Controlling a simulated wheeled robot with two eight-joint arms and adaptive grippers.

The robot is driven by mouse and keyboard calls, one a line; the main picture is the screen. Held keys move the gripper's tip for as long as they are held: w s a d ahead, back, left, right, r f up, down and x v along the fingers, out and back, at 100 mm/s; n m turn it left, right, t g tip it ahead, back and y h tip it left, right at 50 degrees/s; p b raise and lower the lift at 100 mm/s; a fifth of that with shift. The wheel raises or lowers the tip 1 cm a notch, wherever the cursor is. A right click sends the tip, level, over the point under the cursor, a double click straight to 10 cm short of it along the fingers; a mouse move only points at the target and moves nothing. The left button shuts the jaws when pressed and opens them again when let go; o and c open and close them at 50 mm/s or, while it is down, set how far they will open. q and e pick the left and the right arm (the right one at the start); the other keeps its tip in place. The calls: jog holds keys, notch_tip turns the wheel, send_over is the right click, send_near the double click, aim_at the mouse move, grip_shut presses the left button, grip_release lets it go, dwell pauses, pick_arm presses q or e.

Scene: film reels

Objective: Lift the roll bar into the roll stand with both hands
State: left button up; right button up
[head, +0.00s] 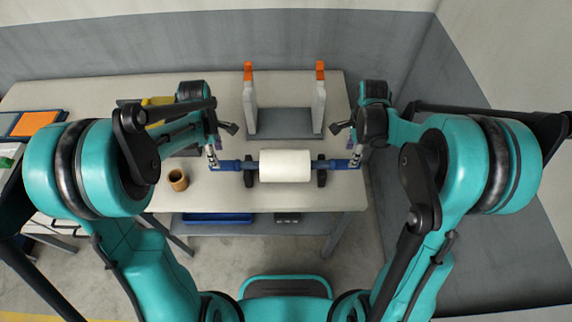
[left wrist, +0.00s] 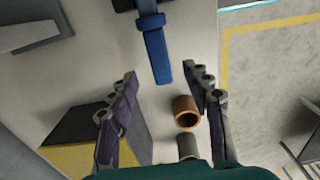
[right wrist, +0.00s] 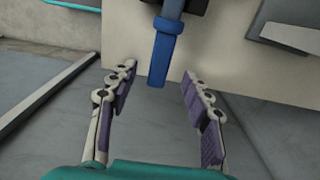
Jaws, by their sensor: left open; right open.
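The roll bar is a white roll (head: 285,166) on a blue bar, lying across two black rests near the table's front edge. Its left blue end (head: 232,165) also shows in the left wrist view (left wrist: 157,50), and its right end in the right wrist view (right wrist: 163,50). The roll stand (head: 285,122), with two grey uprights and orange tops, stands behind the bar, empty. My left gripper (head: 213,158) is open at the left end; my right gripper (head: 356,152) is open at the right end. In each wrist view the blue end lies between the fingertips in the picture; contact cannot be told.
A yellow-and-dark block (left wrist: 75,150) lies on the table (head: 225,196) by that gripper. Orange and dark trays (head: 36,122) are at far left. A wall rises behind and right of the table.

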pick_arm(q)
notch_tip(320, 180, down, 7)
jog(key=shift+w+r, duration=0.1)
jog(key=shift+r, duration=0.1)
pick_arm(e)
notch_tip(320, 180, down, 7)
jog(key=shift+r, duration=0.2)
pick_arm(q)
jog(key=shift+c, duration=0.4)
pick_arm(e)
jog(key=shift+c, duration=0.4)
pick_arm(q)
grip_shut()
pick_arm(e)
grip_shut()
